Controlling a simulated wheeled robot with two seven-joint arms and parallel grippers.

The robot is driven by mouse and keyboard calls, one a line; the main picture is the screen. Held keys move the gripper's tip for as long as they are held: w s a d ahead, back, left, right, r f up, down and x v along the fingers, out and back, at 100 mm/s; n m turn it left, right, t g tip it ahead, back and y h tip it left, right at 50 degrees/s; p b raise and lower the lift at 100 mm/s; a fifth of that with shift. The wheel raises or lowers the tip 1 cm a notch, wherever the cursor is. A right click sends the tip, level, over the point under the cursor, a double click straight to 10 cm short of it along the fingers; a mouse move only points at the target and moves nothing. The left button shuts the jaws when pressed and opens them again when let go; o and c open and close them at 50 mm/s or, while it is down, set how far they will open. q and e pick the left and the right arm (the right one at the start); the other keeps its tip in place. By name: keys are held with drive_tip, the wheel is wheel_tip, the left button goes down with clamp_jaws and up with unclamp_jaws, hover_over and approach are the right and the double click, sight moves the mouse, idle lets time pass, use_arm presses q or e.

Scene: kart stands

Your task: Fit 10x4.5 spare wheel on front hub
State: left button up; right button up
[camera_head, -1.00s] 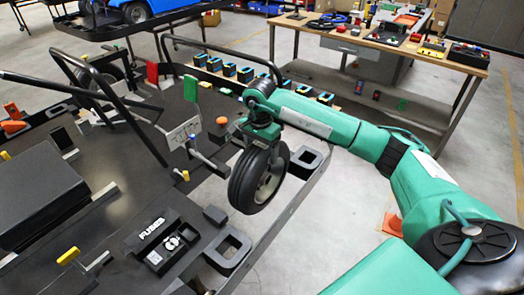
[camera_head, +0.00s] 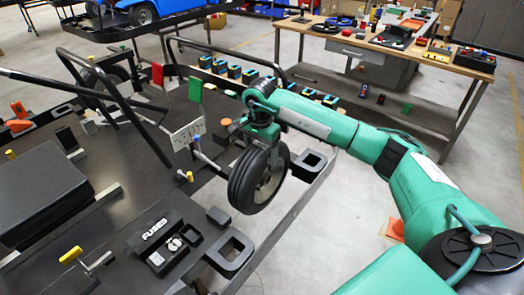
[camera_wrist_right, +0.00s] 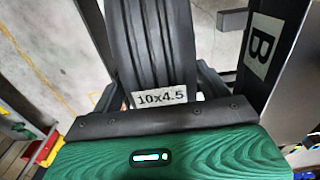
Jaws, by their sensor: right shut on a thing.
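The spare wheel (camera_head: 246,184) is a black grooved tyre on a grey rim. It hangs upright beneath my right gripper (camera_head: 262,140), which is shut on it, over the right edge of the kart stand. In the right wrist view the tyre (camera_wrist_right: 158,45) carries a white label reading 10x4.5. A dark plate marked B (camera_wrist_right: 262,55) stands right of the tyre in that view. I cannot make out the front hub; the wheel and arm cover part of the stand's edge. My left gripper is not in view.
The black kart stand (camera_head: 110,215) fills the left, with a FUSES box (camera_head: 162,243), square black sockets (camera_head: 229,252) and bent black tubes (camera_head: 113,85). A wooden workbench (camera_head: 385,50) with tools stands at the back right. Grey floor (camera_head: 340,210) is open right of the stand.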

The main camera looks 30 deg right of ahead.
drive_tip(key=shift+w+a+r, duration=0.1)
drive_tip(key=shift+w+r, duration=0.1)
drive_tip(key=shift+w, duration=0.05)
drive_tip(key=o, duration=1.8)
drive_tip(key=shift+o, duration=1.3)
drive_tip(key=shift+s, duration=0.15)
drive_tip(key=shift+s+r, duration=0.1)
drive_tip(key=shift+r, duration=0.05)
